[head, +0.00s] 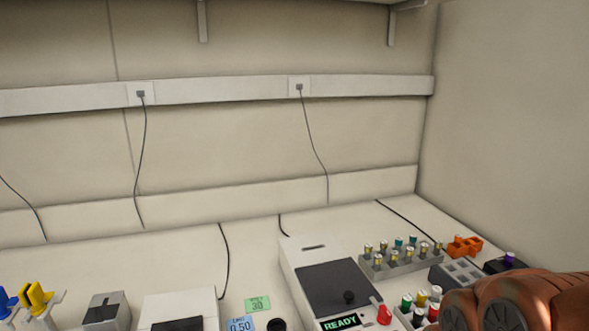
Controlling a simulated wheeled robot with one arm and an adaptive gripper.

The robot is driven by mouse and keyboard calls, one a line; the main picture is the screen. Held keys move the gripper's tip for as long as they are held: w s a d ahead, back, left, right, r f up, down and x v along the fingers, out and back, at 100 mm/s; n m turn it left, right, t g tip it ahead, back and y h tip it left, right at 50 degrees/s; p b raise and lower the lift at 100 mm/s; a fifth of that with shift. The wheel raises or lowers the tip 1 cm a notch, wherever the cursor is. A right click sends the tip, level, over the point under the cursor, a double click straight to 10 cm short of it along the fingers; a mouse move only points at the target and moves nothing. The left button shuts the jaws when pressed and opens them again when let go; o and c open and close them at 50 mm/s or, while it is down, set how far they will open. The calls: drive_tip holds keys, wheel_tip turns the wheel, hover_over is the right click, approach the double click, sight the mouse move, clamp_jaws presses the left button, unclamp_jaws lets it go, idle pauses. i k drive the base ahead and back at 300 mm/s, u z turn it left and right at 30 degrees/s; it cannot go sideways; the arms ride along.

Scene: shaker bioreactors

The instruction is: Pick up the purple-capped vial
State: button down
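The purple-capped vial (509,258) is at the right of the bench in the head view. Only its small purple cap shows clearly, at the dark block (494,267). The vial's body is hidden, and I cannot tell how deep it sits. The lower right corner of the view, just in front of the block, is blocked by a large brown rounded shape. My gripper's fingers are not in view.
A grey rack (376,271) of several vials, an orange holder (465,246) and an empty-looking grey rack (457,272) stand left of the dark block. A device (320,262) reads READY. Walls close the back and right.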

sight(509, 256)
drive_tip(key=k, duration=0.5)
drive_tip(key=z, duration=0.85)
drive_tip(key=i, duration=0.45)
drive_tip(key=z, duration=1)
drive_tip(key=i, duration=0.7)
drive_tip(key=u, duration=0.5)
